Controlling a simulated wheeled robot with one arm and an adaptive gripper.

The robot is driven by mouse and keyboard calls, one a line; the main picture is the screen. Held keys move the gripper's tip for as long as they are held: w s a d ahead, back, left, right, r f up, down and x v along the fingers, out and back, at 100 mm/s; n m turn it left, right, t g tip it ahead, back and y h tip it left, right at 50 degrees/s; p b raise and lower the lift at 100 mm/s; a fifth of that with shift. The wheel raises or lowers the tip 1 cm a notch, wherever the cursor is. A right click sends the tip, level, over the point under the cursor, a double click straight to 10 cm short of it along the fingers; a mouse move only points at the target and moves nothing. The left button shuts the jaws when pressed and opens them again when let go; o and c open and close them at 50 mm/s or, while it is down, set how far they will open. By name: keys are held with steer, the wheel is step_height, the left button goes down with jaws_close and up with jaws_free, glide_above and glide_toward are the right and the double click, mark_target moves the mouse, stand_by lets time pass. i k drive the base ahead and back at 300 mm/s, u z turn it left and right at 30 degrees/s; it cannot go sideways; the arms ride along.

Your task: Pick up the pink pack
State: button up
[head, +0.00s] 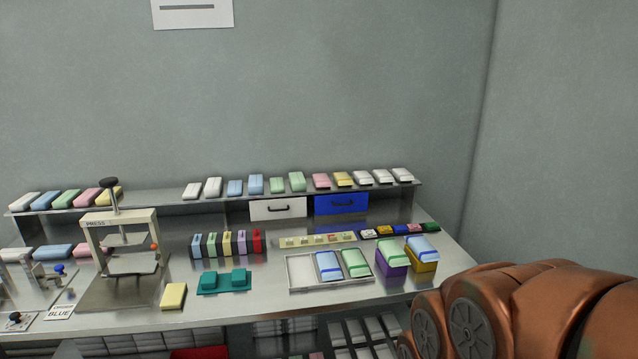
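Several packs are pink. One pink pack (88,198) lies at the left of the raised shelf, between a green and a yellow pack. A second pink pack (321,180) lies on the right half of the shelf, next to a yellow one. A third pink pack (90,250) lies on the bench below, partly hidden behind the press frame. I cannot tell which one the task means. My gripper is out of view; only copper-coloured links of my arm show at the lower right.
A press (120,220) stands on the left of the steel bench (230,308). A yellow block (173,296), a teal fixture (224,280) and a tray (302,272) with blue and green packs lie along the front. Purple and yellow boxes stand to the right. Lower shelves hold white packs.

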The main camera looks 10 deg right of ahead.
mark_target(320, 181)
steer(key=z, duration=0.7)
steer(key=i, duration=1.6)
steer(key=u, duration=1.8)
